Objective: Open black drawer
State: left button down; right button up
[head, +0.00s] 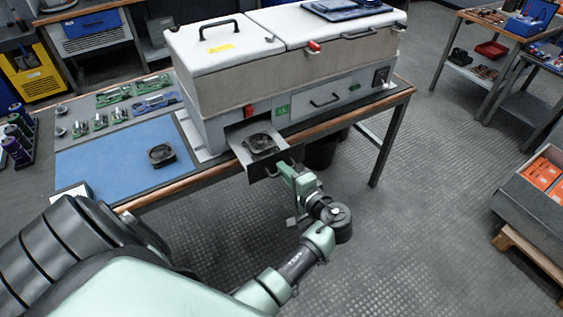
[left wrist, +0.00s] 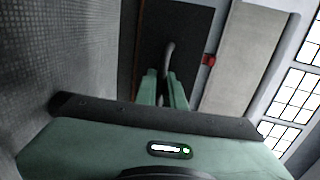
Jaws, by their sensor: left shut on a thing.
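The black drawer (head: 268,165) is pulled out from the lower front of a grey-white machine (head: 222,85). A dark round part (head: 261,143) lies inside it. My left gripper (head: 285,170) is at the drawer's front, with the arm reaching in from below. In the left wrist view its two green fingers (left wrist: 164,88) are closed around the curved drawer handle (left wrist: 169,52), in front of the dark drawer front (left wrist: 190,25). The fingers partly hide the handle in the head view. My right gripper is in neither view.
The machine stands on a table with a blue mat (head: 110,160), a second dark round part (head: 161,154) and several green boards (head: 113,95). A second closed drawer (head: 325,98) is at right. The floor (head: 420,210) in front is clear; an orange-filled crate (head: 541,173) stands far right.

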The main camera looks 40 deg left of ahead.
pick_arm(q)
jog(key=shift+s+d, duration=0.3)
jog(key=shift+d, duration=0.3)
jog(key=c, duration=1.8)
grip_release()
